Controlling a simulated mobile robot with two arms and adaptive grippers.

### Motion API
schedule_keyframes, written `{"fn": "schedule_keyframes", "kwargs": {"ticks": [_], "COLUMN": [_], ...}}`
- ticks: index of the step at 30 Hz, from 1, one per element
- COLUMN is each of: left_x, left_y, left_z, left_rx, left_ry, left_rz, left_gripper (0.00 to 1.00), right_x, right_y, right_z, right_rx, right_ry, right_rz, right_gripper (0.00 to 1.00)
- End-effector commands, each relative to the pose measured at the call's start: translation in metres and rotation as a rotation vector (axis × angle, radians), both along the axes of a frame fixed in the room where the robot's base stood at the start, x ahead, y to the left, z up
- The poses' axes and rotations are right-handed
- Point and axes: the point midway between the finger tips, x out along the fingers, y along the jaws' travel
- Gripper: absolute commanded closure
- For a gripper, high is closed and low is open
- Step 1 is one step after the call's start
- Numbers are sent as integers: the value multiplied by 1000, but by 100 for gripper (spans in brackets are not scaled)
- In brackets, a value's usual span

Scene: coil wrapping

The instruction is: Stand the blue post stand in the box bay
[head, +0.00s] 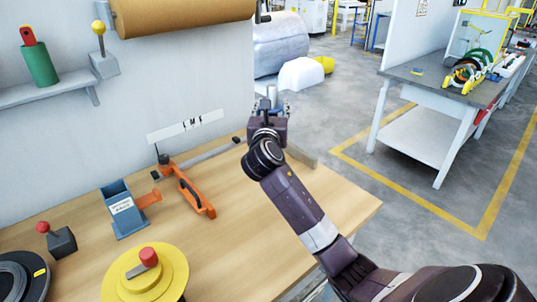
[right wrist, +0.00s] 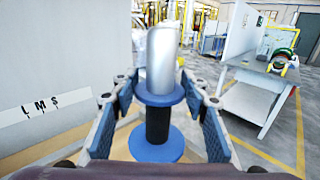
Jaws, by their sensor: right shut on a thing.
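The blue post stand (right wrist: 157,145) shows in the right wrist view, upright, with a blue base disc, a dark middle, a blue collar and a thick silver-grey post on top. My right gripper (right wrist: 162,108) has its fingers on both sides of it and is shut on it. In the head view my right gripper (head: 268,110) is over the far end of the table, and only the grey post top (head: 272,93) shows above it. I cannot pick out the box bay for certain. My left gripper is not in view.
On the wooden table (head: 245,225) stand a labelled blue-grey holder (head: 122,212), an orange tool (head: 190,188), a yellow disc stack (head: 145,278) and a red-knobbed block (head: 60,240). A wall with an LMS strip (head: 186,126) runs along the left. The front middle table is clear.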

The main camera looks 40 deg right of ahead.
Motion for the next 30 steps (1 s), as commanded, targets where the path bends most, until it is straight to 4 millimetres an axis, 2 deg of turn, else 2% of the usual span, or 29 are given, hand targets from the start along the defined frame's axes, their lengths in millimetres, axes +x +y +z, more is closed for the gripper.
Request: {"fn": "schedule_keyframes", "kwargs": {"ticks": [1, 3, 9, 17, 23, 30], "left_x": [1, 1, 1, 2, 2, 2], "left_y": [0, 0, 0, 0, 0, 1], "left_z": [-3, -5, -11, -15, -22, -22], "left_rx": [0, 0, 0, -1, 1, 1], "left_ry": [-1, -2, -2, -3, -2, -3], "left_rz": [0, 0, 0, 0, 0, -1], "left_gripper": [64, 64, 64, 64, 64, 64], "right_x": [0, 0, 0, 0, 0, 0], "right_y": [1, 1, 0, 1, 0, 0], "right_z": [-17, -36, -82, -106, -137, -141], "right_rx": [1, 0, 1, -1, -1, -2], "right_ry": [4, 5, 1, -2, -1, -4], "right_rz": [0, 1, 0, 1, 0, 2], "right_gripper": [88, 88, 88, 88, 88, 88]}}
